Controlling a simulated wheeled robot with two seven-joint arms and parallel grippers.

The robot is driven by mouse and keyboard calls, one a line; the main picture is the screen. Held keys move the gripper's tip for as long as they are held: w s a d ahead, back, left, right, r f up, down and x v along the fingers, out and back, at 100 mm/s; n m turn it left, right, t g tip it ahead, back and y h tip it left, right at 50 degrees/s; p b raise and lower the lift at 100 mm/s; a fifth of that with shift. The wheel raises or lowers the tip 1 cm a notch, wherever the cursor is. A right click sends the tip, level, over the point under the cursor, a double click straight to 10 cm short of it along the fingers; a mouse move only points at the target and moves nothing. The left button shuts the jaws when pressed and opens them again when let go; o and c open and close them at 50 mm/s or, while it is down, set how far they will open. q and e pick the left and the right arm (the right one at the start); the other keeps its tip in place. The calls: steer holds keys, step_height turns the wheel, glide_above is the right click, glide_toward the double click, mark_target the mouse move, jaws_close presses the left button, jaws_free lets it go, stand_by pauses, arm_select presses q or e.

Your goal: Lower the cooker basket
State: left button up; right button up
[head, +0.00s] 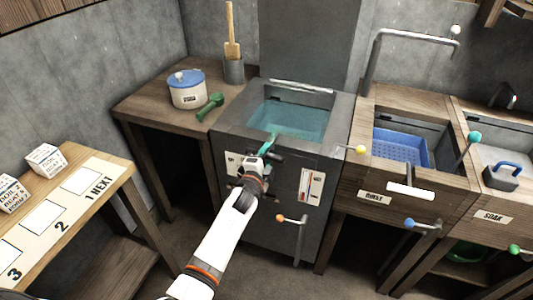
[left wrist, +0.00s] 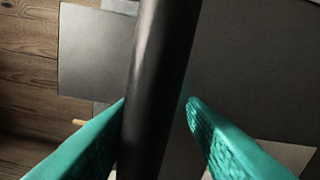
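The cooker (head: 229,141) is a grey metal box with an open top full of teal liquid (head: 290,120). A silver bar (head: 302,87) runs along its back edge. I cannot make out a basket in the liquid. My left gripper (head: 268,147), with teal fingers, is at the cooker's upper front and hides part of it. In the left wrist view, a dark round bar (left wrist: 160,85) passes between its open fingers (left wrist: 160,115). The left finger is close to the bar or touching it; a gap shows at the right finger. My right gripper is out of view.
A lever with an orange knob (head: 282,218) is low on the cooker front. To the right are the rinse basin with a blue basket (head: 400,147), a yellow knob (head: 360,150) and the soak basin. A white pot (head: 187,92) stands on the left table.

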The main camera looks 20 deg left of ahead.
arm_select(q)
steer(key=shift+s+r, duration=0.1)
steer(key=shift+r, duration=0.05)
steer(key=s, duration=1.1)
steer(key=shift+s+a, duration=0.25)
steer(key=shift+s, duration=0.15)
steer(key=s+f+n+g+p, duration=0.1)
steer(key=s+f+n+g, duration=0.15)
steer(key=s+f, duration=0.6)
steer(key=s+f+n+g+p, duration=0.15)
steer(key=s+f+g, duration=0.25)
steer(key=f, duration=0.9)
steer(key=s+f+n+g+p, duration=0.1)
steer(key=s+f+n+g, duration=0.2)
steer(key=s+f, duration=0.5)
steer(key=s+a+f+n+g, duration=0.1)
steer(key=s+f, duration=0.3)
steer(key=s, duration=0.5)
steer(key=s+f+n+g+p, duration=0.1)
steer(key=s+f+n+g, duration=0.2)
steer(key=s, duration=0.6)
steer(key=s+a+f+n+g+p, duration=0.1)
steer(key=s+f+n+g, duration=0.1)
steer(key=s+f, duration=0.4)
steer(key=shift+s+a+f+n+g+y, duration=0.2)
steer(key=shift+s+g, duration=0.2)
steer(key=shift+s, duration=0.5)
steer(key=shift+s+a+f+n+g+y, duration=0.1)
steer(key=shift+s+a+f+g, duration=0.2)
steer(key=shift+s, duration=0.55)
